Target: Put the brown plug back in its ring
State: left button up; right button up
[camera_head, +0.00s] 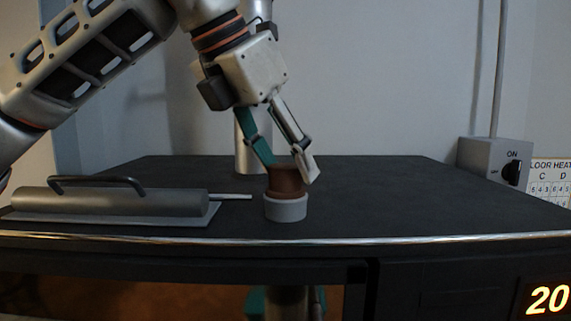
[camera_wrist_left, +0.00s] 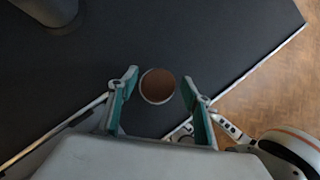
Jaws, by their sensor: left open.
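The brown plug (camera_head: 286,184) stands upright at the pale grey ring (camera_head: 286,209) on the dark tabletop. Its lower end meets the ring's top; I cannot tell how deep it sits. My left gripper (camera_head: 289,172) comes down tilted from above, with its fingertips on either side of the plug's upper part. In the left wrist view, the plug's round top (camera_wrist_left: 157,85) lies between the open fingertips (camera_wrist_left: 160,84), with gaps on both sides. A thin pale rim of the ring (camera_wrist_left: 158,102) shows at its lower edge.
A grey cylinder-shaped tool with a black handle (camera_head: 120,203) lies on a flat plate left of the ring, its thin rod pointing toward it. A pale upright cylinder (camera_head: 246,150) stands behind. A switch box (camera_head: 495,163) is on the wall. The tabletop right of the ring is clear.

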pick_arm(q)
jog(key=v, duration=1.1)
jog(key=shift+s+a, duration=0.1)
